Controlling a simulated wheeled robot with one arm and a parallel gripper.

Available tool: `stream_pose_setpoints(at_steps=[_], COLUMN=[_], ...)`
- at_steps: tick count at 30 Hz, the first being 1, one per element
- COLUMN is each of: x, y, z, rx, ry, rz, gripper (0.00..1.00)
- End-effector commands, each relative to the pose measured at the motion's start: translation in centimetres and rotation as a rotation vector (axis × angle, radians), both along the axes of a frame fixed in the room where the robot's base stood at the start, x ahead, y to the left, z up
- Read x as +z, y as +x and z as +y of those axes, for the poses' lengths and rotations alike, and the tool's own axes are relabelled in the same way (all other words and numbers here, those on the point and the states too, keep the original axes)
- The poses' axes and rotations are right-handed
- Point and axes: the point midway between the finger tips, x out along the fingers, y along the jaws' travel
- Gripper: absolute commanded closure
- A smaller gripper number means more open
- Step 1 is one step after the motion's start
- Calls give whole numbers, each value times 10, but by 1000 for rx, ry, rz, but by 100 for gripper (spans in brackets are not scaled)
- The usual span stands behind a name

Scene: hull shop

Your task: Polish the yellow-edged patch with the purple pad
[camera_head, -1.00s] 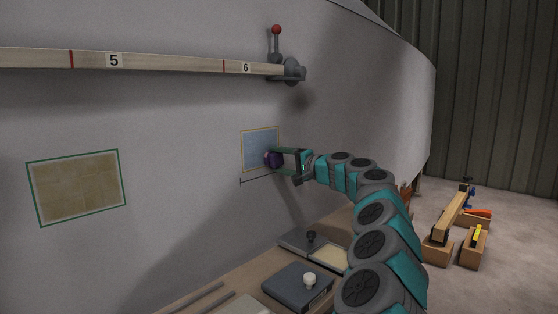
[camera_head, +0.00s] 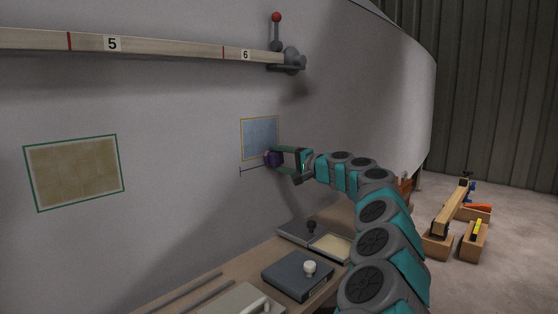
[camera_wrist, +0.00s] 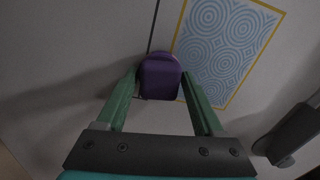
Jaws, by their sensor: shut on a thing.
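The yellow-edged patch (camera_head: 260,134) is a pale blue rectangle on the grey hull wall. In the wrist view the patch (camera_wrist: 228,45) shows a pattern of concentric rings. My gripper (camera_head: 277,156) is shut on the purple pad (camera_head: 271,159), which is at the patch's lower right in the head view. In the wrist view the purple pad (camera_wrist: 160,77) sits between the green fingers, beside the patch's yellow edge. I cannot tell whether the pad touches the wall.
A green-edged tan patch (camera_head: 75,172) is on the wall at the left. A numbered batten (camera_head: 150,45) runs above, ending at a red-knobbed clamp (camera_head: 288,60). Below is a bench with a grey block (camera_head: 298,274) and a tray (camera_head: 332,246). Wooden blocks (camera_head: 438,246) stand on the floor at right.

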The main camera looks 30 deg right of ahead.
Motion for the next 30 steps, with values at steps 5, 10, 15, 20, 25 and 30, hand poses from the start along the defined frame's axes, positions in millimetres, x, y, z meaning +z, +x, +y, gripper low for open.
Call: stream_pose_setpoints(at_steps=[5, 10, 15, 20, 25, 30], x=[0, 0, 0, 1, 1, 1], y=[0, 0, -4, -10, -12, -12], z=[0, 0, -2, -4, -4, -4], rx=[0, 0, 0, 0, 0, -1], ry=[0, 0, 0, 0, -1, 0], rz=[0, -1, -1, -2, -1, -1], gripper=[80, 80, 80, 80, 80, 80])
